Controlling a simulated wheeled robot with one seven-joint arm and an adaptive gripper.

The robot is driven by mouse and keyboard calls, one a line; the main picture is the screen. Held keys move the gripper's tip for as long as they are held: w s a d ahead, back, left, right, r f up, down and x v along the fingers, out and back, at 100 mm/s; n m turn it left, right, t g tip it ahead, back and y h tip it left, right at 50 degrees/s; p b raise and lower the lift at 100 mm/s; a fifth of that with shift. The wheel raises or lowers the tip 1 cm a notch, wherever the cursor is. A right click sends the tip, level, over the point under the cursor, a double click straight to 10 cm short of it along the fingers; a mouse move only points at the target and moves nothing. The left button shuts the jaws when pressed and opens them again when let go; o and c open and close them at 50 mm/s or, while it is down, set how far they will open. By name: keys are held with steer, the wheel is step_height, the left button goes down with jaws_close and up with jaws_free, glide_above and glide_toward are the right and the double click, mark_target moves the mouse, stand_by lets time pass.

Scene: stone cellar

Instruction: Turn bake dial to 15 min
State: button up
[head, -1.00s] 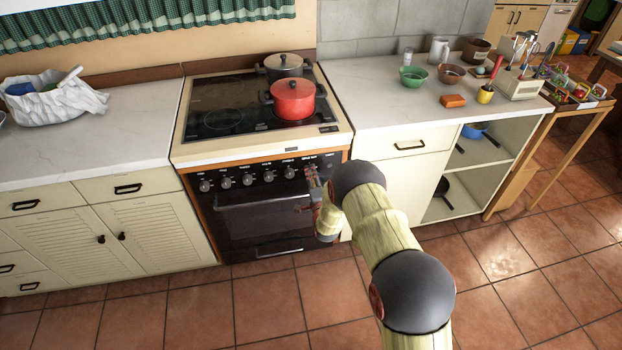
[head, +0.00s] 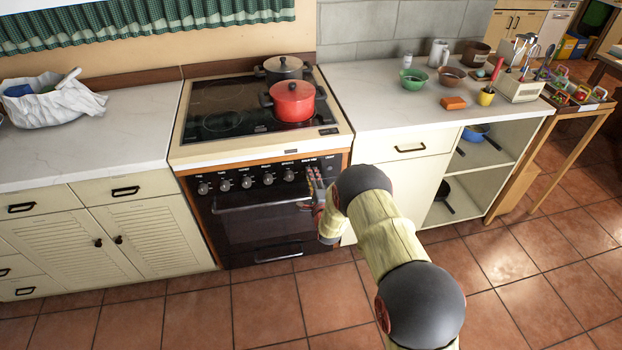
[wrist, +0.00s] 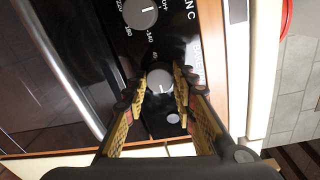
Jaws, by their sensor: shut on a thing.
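The stove (head: 262,205) has a row of grey dials on its dark front panel. My gripper (head: 313,178) is at the right end of that row in the head view, and its fingers hide the dial there. In the wrist view my gripper (wrist: 160,82) has a fingertip on each side of a round grey dial (wrist: 159,78) and is shut on it. Its pointer setting is too small to tell. A neighbouring dial (wrist: 140,13) with printed numbers is clear of the fingers. A small round part (wrist: 173,118) shows between the fingers, below the held dial.
The oven handle (head: 250,205) runs across the door below the dials. A red pot (head: 293,101) and a dark pot (head: 283,69) stand on the cooktop. The right counter (head: 375,108) holds bowls and utensils. The tiled floor in front is clear.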

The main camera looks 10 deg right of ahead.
steer(key=shift+d, duration=0.1)
steer(key=o, duration=1.2)
steer(key=shift+c, duration=0.2)
steer(key=s, duration=1.2)
steer(key=shift+r, duration=0.3)
